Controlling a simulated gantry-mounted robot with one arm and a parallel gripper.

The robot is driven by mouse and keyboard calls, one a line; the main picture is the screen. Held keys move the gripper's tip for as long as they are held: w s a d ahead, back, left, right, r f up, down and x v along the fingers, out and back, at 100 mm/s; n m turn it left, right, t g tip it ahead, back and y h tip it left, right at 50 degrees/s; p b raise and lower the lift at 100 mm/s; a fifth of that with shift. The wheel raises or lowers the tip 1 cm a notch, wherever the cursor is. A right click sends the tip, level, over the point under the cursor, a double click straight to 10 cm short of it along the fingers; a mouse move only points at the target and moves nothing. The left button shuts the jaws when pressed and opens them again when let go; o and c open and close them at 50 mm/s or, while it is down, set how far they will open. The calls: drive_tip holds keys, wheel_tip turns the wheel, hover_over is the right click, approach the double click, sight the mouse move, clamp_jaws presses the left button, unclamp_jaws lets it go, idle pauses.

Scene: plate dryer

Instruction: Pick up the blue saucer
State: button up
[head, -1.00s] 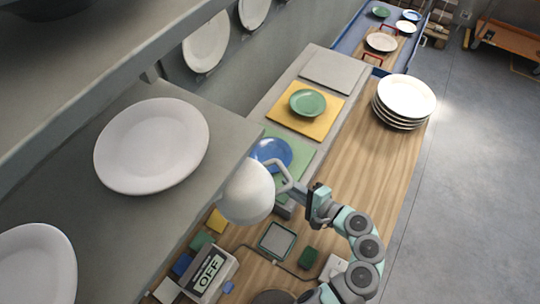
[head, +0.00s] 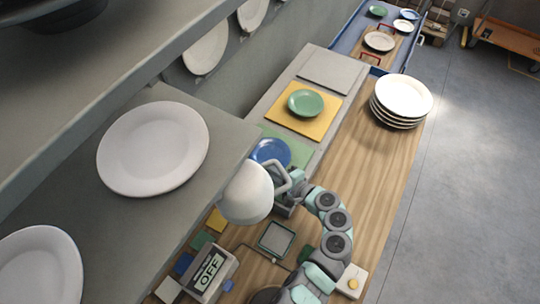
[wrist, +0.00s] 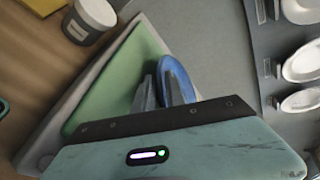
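The blue saucer (head: 270,151) lies on a green mat (head: 300,153) in the head view, partly hidden at its lower edge by a white lamp shade. In the wrist view only a narrow blue arc of the saucer (wrist: 179,72) shows, beside and behind my fingers. My gripper (wrist: 158,92) is over the green mat, its two grey fingertips a little apart, close to the saucer's rim. I cannot tell whether they touch it.
The white lamp (head: 246,194) stands close beside my arm. A green plate (head: 306,102) lies on a yellow mat (head: 328,122) beyond. A stack of white plates (head: 403,99) stands on the wooden counter. A grey shelf with white plates (head: 153,148) is at left. A cup (wrist: 90,20) shows in the wrist view.

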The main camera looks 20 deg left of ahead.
drive_tip(key=shift+c, duration=0.2)
clamp_jaws()
idle(1.1)
